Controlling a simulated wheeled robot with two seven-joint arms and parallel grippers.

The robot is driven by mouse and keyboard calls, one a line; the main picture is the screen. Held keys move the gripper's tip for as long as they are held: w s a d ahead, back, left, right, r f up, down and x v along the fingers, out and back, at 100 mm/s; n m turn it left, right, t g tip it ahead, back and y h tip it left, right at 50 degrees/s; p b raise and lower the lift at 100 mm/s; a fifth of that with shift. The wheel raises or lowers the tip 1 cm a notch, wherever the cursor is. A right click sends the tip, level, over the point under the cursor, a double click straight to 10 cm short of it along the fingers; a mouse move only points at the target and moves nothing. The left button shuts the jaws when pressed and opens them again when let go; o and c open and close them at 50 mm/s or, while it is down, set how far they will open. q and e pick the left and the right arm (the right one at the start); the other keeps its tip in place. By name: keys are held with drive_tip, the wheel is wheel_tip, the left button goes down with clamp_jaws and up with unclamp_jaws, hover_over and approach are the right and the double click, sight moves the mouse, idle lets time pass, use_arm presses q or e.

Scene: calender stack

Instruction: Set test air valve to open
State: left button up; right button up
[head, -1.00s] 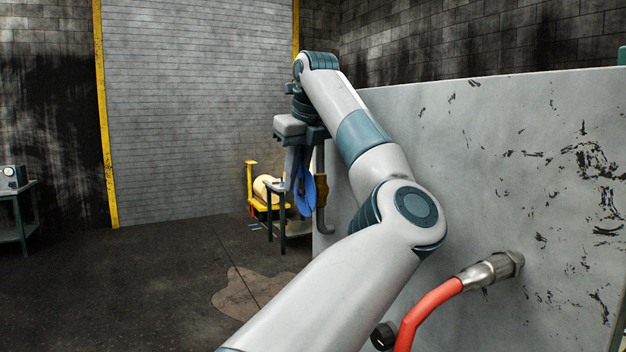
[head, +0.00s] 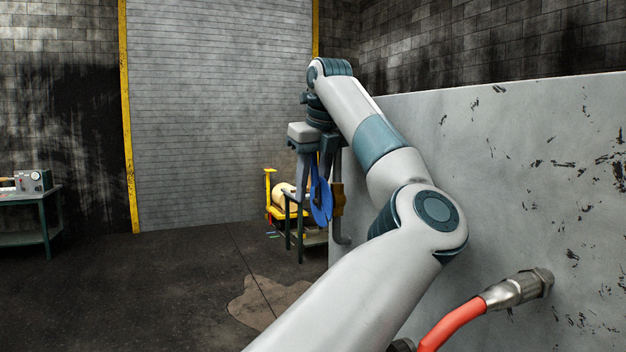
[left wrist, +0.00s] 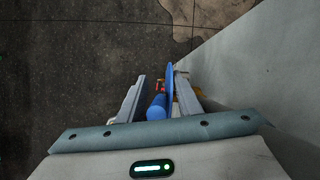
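A bent grey pipe end (head: 343,236) hangs below the brass body. My left gripper (head: 315,182) points down at the handle, with its fingers apart. In the left wrist view the blue handle (left wrist: 170,82), with its round blue grip (left wrist: 157,107), lies between the spread fingers, close to the right one. Whether a finger touches it I cannot tell. The brass body is mostly hidden there. My right gripper is out of view.
A red hose (head: 455,322) with a metal fitting (head: 520,288) joins the panel at the lower right. A yellow cart (head: 270,190) and a small dark table (head: 300,230) stand behind the valve. A bench (head: 35,197) holds a device at the far left. The floor at left is clear.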

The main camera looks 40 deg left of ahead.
use_arm(q)
drive_tip(key=b+v, duration=0.2)
drive_tip(key=v, duration=0.6)
drive_tip(key=shift+d+r, duration=0.1)
drive_tip(key=shift+r, duration=0.1)
drive_tip(key=p, duration=0.1)
approach(316, 156)
drive_tip(key=shift+d, duration=0.1)
idle(0.5)
